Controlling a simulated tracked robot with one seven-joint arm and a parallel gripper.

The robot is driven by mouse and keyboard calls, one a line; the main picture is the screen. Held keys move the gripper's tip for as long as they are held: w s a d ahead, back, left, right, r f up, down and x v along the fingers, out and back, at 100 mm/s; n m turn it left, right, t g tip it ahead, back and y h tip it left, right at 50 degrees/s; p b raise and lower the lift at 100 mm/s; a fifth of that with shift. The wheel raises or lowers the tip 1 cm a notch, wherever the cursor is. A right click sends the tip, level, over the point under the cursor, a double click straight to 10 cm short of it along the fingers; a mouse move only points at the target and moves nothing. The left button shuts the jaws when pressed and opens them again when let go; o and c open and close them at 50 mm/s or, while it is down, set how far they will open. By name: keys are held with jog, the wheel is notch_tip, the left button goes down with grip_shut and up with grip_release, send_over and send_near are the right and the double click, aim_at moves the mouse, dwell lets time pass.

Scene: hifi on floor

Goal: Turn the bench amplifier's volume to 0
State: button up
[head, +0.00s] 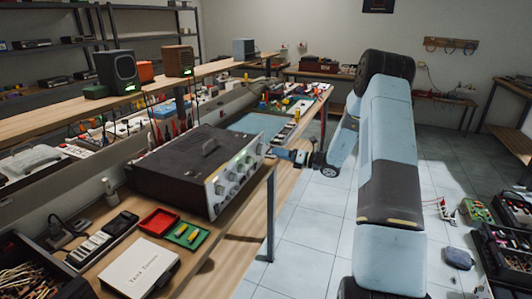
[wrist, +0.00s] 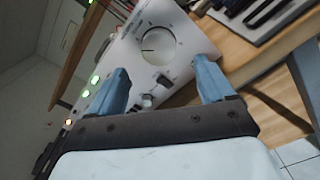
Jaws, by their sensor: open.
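The bench amplifier (head: 180,165) is a black box with a handle on top and a silver front panel (head: 235,178) with several knobs, facing right in the head view. In the wrist view, its large round pale volume knob (wrist: 159,45) has a dark pointer line toward the picture's left. My gripper (head: 277,153) is in front of the panel's upper far end. In the wrist view, my gripper (wrist: 160,66) is open, with one blue finger on each side below the large knob. The knob appears just beyond the fingertips; I cannot tell whether they touch it.
Smaller dark knobs (wrist: 164,80) and lit green lamps (wrist: 94,80) are near the fingers. A red tray (head: 160,221), a green tray (head: 187,235) and a white box (head: 138,268) lie on the bench near the amplifier.

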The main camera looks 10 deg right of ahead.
aim_at(264, 151)
jog(key=x, duration=0.7)
jog(key=shift+d, duration=0.1)
jog(key=c, duration=1.1)
jog(key=shift+o, duration=0.2)
